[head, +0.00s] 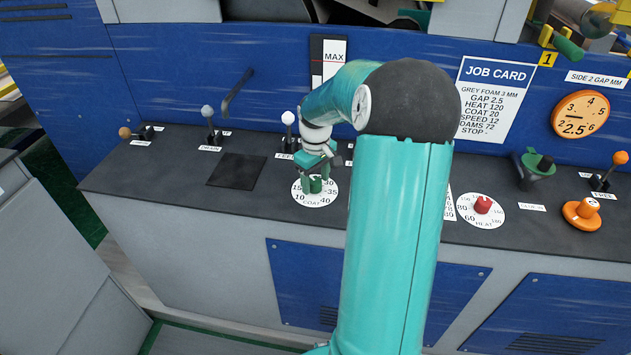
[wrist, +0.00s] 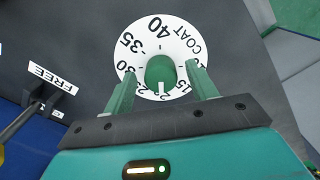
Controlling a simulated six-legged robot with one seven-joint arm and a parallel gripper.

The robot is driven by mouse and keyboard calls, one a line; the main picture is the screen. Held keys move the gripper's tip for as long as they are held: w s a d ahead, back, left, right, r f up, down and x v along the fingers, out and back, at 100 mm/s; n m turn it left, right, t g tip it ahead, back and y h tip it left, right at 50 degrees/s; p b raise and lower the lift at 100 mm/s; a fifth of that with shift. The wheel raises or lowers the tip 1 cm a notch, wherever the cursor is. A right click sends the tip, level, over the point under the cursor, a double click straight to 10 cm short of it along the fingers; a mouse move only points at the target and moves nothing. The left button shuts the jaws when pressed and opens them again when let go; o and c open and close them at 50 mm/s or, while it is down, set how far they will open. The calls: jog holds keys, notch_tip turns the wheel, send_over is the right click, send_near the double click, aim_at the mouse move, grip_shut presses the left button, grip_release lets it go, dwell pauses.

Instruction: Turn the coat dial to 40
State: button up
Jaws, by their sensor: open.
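The coat dial (head: 313,199) is a white numbered disc marked COAT, with a green knob (head: 316,186) at its centre, on the dark console top. In the wrist view the dial plate (wrist: 186,32) shows 40 on the far side, away from my gripper. The knob (wrist: 160,70) has a white mark on its near side, facing the low-to-mid twenties, where the figures are partly hidden. My gripper (head: 316,181) is over the dial, and in the wrist view its open fingers (wrist: 162,86) stand either side of the knob. I cannot tell whether they touch it.
A lever labelled FREE (wrist: 22,115) stands beside the dial. Several levers line the console's back edge. A red heat dial (head: 482,205) and an orange knob (head: 582,212) are to the right. The job card (head: 494,95) reads COAT 20.

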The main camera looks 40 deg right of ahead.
jog(key=shift+f, duration=0.55)
jog(key=shift+c, duration=0.4)
jog(key=c, duration=0.9)
